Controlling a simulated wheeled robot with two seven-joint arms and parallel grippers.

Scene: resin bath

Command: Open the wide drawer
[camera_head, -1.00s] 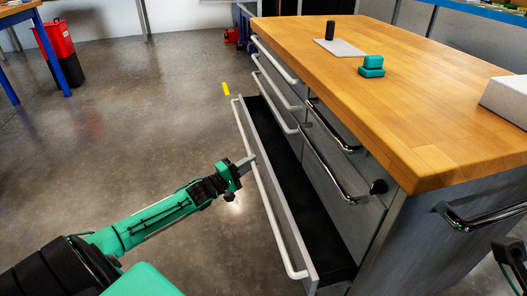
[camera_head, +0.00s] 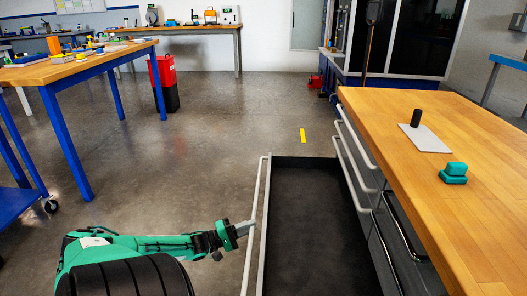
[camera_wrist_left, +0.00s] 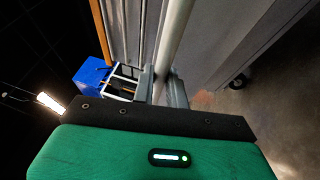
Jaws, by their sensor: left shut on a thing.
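The wide drawer (camera_head: 318,215) is pulled well out from the wooden-topped workbench, and its dark inside looks empty. Its long pale bar handle (camera_head: 262,185) runs along the front. My left gripper (camera_head: 247,228) is shut on this handle at the near part of the bar. In the left wrist view, the bar (camera_wrist_left: 176,35) passes between the fingers of my left gripper (camera_wrist_left: 164,88). My right gripper is not in view.
Other closed drawers are on the bench side. A blue-legged table (camera_head: 75,70) and red-black bin (camera_head: 164,84) stand left.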

